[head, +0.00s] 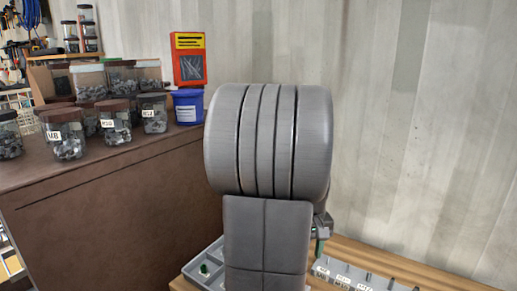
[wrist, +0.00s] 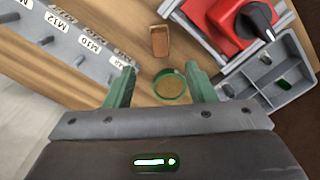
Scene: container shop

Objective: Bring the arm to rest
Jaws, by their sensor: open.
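My gripper (wrist: 160,68) shows in the wrist view with its two green fingers spread apart and nothing held between them. Beyond the fingers, a round green-rimmed thing (wrist: 170,86) sits on the wooden bench top (wrist: 135,25). From this angle I cannot tell how far below the fingers it is. In the head view, my grey arm fills the middle and hides most of the gripper; a small green part shows at its right side.
A red box with a black knob (wrist: 243,20), a grey compartment tray (wrist: 268,92), a small brown block (wrist: 159,41) and a grey labelled rack (wrist: 65,40) surround the gripper. Jars (head: 66,133), a blue bin (head: 187,106) and a red-yellow box (head: 189,60) stand on a brown counter (head: 110,195).

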